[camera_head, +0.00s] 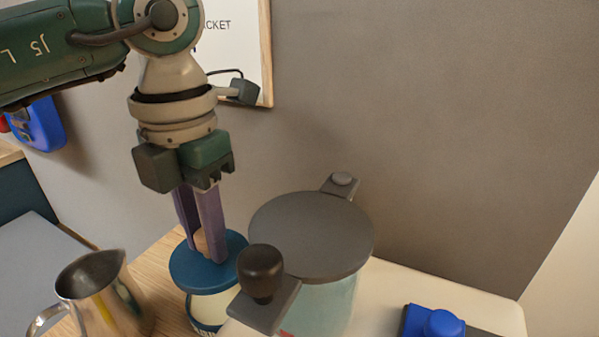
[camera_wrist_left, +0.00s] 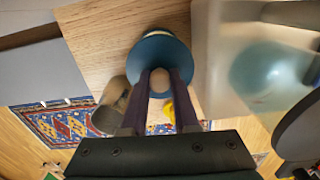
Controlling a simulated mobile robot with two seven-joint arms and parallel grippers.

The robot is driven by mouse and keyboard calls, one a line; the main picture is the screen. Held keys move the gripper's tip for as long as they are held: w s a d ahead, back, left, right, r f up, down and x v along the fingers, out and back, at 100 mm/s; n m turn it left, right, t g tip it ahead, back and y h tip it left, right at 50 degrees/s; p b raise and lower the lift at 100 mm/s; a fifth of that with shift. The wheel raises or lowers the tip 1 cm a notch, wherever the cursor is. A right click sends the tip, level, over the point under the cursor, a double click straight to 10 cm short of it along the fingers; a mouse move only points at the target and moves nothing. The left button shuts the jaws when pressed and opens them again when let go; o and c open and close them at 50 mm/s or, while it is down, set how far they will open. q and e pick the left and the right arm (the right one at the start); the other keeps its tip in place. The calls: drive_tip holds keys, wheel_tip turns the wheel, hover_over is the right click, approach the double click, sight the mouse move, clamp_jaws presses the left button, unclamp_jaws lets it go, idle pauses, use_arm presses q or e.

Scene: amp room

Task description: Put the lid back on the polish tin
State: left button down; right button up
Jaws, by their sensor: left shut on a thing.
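My left gripper (camera_head: 207,250) points down and is shut on the light wooden knob (camera_head: 201,243) of a round blue lid (camera_head: 188,272). The knob also shows between the fingers in the left wrist view (camera_wrist_left: 160,80), with the blue lid around it (camera_wrist_left: 160,47). The cream polish tin (camera_head: 205,312) stands directly below the lid in the head view, and part of it shows under the lid's front edge. The lid hides the tin's top, so I cannot tell whether they touch. My right gripper is not in view.
A metal pitcher (camera_head: 95,285) stands left of the tin. A clear vessel (camera_head: 325,305) with a dark round cover (camera_head: 312,235) and a black knob (camera_head: 260,272) stands close on the right. A blue knob (camera_head: 443,324) is farther right. The grey wall (camera_head: 430,130) is behind.

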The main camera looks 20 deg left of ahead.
sight(209, 259)
use_arm(q)
drive_tip(key=shift+f, duration=0.15)
drive_tip(key=shift+f+n, duration=0.25)
drive_tip(key=shift+n, duration=0.05)
drive_tip(key=shift+a+f+b, duration=0.1)
drive_tip(key=shift+f+b, duration=0.4)
drive_tip(key=shift+b, duration=0.15)
wheel_tip(209, 259, down, 4)
drive_tip(key=b, duration=0.3)
drive_tip(key=shift+f+b, duration=0.1)
drive_tip(key=shift+b, duration=0.2)
drive_tip(key=shift+f+b, duration=0.3)
drive_tip(key=shift+f, duration=0.1)
drive_tip(key=shift+f, duration=0.15)
idle(0.7)
drive_tip(key=shift+c, duration=0.6)
unclamp_jaws()
